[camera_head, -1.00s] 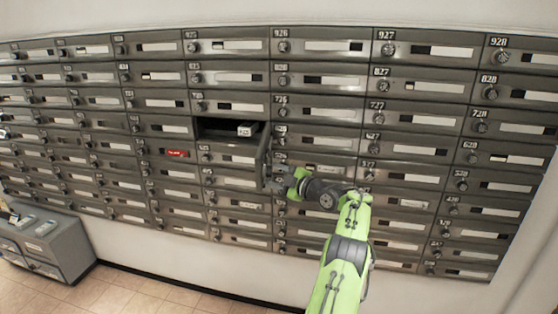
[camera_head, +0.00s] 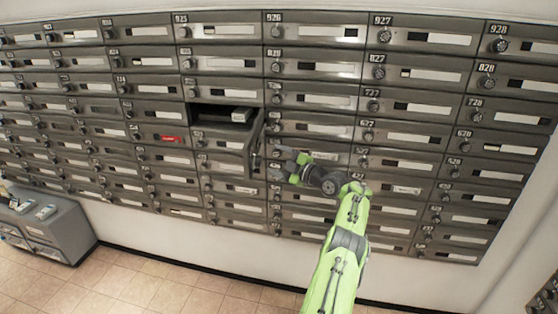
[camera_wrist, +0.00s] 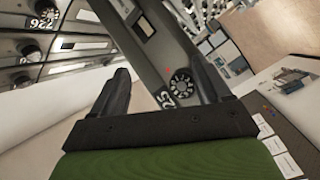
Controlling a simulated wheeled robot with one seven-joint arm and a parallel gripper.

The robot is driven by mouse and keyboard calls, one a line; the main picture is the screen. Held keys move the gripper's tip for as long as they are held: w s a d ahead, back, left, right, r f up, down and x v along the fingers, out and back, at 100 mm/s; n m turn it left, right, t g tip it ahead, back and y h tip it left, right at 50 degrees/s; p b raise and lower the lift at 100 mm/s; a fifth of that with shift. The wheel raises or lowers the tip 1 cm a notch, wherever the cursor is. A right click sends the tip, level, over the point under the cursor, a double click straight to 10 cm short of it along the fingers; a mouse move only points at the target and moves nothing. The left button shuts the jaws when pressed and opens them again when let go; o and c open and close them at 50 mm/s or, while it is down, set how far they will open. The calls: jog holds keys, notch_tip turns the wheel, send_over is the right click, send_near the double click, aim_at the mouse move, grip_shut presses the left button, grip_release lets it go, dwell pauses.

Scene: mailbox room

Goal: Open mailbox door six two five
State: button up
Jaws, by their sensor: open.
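Below the mailbox doors of the 925 column, one compartment (camera_head: 208,121) is open in the head view, with a pale-labelled item (camera_head: 241,115) inside. Its door (camera_head: 257,143) is swung far out on its right side, standing nearly edge-on. In the wrist view a door face (camera_wrist: 150,45) with a black dial and a partly hidden number ending in 25 shows beyond the fingers. My gripper (camera_head: 292,170) is just right of the open door, apparently apart from it. In the wrist view my gripper (camera_wrist: 165,88) is open with its fingers spread; whether they touch the door is unclear.
Closed mailboxes with dials surround the opening. A red-marked mailbox (camera_head: 168,138) is to its left. A grey cabinet (camera_head: 48,225) stands at the lower left. The tiled floor (camera_head: 150,285) in front of the wall is clear.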

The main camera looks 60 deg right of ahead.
jog(key=s+a+b, duration=0.3)
jog(key=s+b, duration=0.3)
jog(key=s, duration=0.9)
jog(key=shift+s+b, duration=0.3)
